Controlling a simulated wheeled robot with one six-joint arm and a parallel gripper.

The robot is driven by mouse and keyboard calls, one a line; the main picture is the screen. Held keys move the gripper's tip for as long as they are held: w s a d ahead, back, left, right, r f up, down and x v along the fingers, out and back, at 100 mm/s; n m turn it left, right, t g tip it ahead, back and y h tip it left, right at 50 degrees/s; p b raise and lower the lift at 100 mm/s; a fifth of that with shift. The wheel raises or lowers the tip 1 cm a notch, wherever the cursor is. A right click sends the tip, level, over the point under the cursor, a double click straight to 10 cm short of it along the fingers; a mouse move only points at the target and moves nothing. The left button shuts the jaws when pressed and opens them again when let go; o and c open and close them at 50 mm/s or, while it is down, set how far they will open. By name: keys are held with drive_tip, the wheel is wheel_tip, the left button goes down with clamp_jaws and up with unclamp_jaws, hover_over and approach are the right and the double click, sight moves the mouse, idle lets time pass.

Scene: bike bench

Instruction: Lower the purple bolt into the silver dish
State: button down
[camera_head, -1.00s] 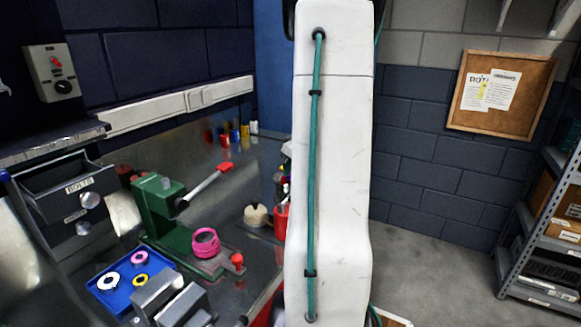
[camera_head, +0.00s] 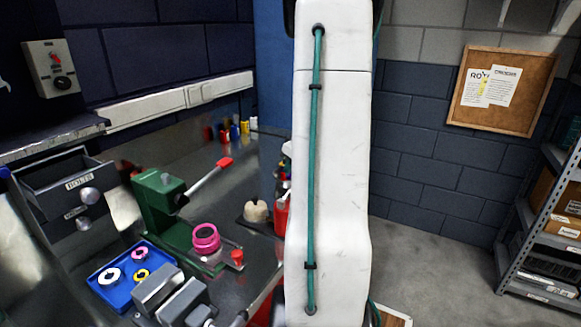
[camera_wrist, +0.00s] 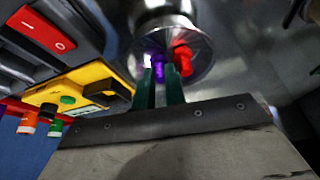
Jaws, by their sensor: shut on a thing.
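In the wrist view, my gripper (camera_wrist: 160,88) has two dark green fingers close together, shut on the purple bolt (camera_wrist: 158,70). The silver dish (camera_wrist: 203,45) is just beyond the fingertips, and the bolt overlaps its inside in the picture. I cannot tell whether the bolt touches the dish. A red bolt (camera_wrist: 183,62) shows in the dish, just right of the purple one. A small white piece shows to the left of the purple bolt. In the head view, my gripper, the purple bolt and the dish do not show.
The wrist view shows a yellow device (camera_wrist: 85,88) and a red switch (camera_wrist: 40,30) at left. The head view shows a green press (camera_head: 160,205), a blue tray (camera_head: 112,292) with rings, and an open drawer (camera_head: 75,190) on the bench side. A shelf rack (camera_head: 510,250) stands right.

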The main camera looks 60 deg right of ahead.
drive_tip(key=c, duration=1.4)
unclamp_jaws()
drive_tip(key=shift+o, duration=0.2)
drive_tip(key=v, duration=0.7)
drive_tip(key=shift+r, duration=0.4)
drive_tip(key=shift+s, duration=0.15)
drive_tip(key=s+a+r+g, duration=0.1)
drive_tip(key=s+a, duration=0.2)
drive_tip(key=a, duration=1.2)
drive_tip(key=s+a+r+n+g, duration=0.1)
drive_tip(key=s+a+r, duration=0.1)
drive_tip(key=a, duration=1.3)
drive_tip(key=s+a+r+g, duration=0.1)
drive_tip(key=s+a, duration=0.3)
drive_tip(key=a, duration=1.1)
drive_tip(key=shift+a+r+y, duration=0.3)
drive_tip(key=shift+a+r, duration=0.1)
drive_tip(key=shift+r, duration=0.1)
